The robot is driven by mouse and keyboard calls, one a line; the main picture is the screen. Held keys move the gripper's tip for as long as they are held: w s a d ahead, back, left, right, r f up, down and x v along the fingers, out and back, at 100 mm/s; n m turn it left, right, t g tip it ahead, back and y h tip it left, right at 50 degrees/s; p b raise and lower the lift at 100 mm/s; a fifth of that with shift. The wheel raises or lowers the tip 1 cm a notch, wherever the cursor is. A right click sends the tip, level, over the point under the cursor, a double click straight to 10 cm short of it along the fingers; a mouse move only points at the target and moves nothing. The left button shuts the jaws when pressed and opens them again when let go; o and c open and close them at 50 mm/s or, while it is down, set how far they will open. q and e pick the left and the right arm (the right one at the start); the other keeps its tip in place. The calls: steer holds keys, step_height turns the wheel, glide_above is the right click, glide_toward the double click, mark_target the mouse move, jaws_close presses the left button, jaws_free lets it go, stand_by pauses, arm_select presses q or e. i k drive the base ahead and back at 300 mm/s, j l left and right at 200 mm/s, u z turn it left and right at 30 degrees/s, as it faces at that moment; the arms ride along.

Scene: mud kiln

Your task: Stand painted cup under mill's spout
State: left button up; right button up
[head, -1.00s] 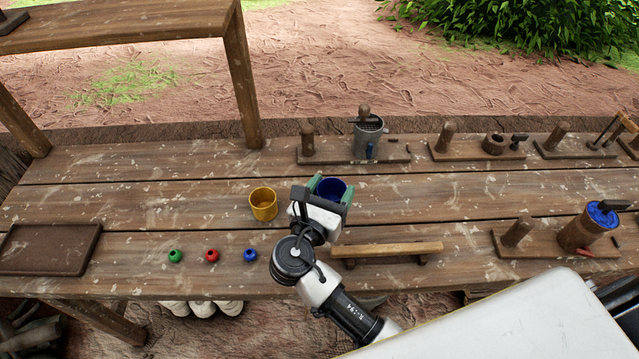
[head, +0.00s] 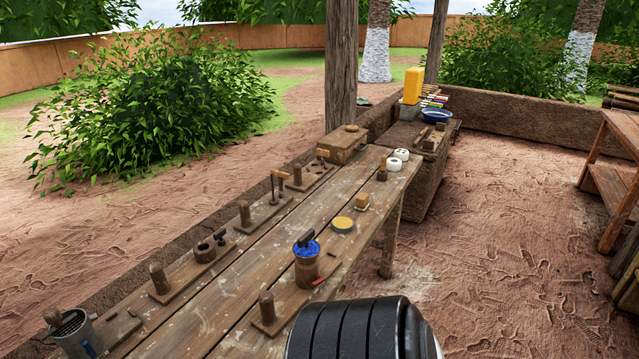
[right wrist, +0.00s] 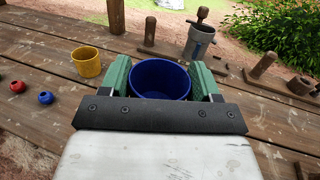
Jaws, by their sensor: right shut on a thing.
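A dark blue cup (right wrist: 160,82) sits upright between the green fingers of my right gripper (right wrist: 161,77) in the right wrist view. The gripper is shut on it; whether the cup touches the bench cannot be told. On the bench, a brown cylinder with a blue top and dark handle (head: 306,268) stands on a board, with a small red piece low at its side. A grey cylinder with a grated top (head: 76,336) stands at the lower left; it also shows in the right wrist view (right wrist: 198,43). I cannot tell which is the mill. My left gripper is out of view.
A yellow cup (right wrist: 87,62) and red (right wrist: 17,87) and blue balls (right wrist: 45,97) lie left of the held cup. Boards with posts (head: 160,282) line the bench's back edge. A yellow round item (head: 342,224) and white pots (head: 397,160) stand farther along the bench.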

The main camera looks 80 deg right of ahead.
mark_target(325, 262)
steer(key=k+l+u, duration=0.1)
steer(key=l, duration=0.35)
steer(key=k+l, duration=0.3)
steer(key=l, duration=0.15)
steer(key=k+l+u, duration=0.15)
steer(key=l, duration=0.35)
steer(key=k+l+u, duration=0.1)
steer(key=k+l, duration=0.15)
steer(key=l, duration=0.15)
steer(key=k+l, duration=0.25)
steer(key=l, duration=0.15)
steer(key=k+l+u, duration=0.15)
steer(key=l, duration=0.3)
steer(key=k, duration=0.1)
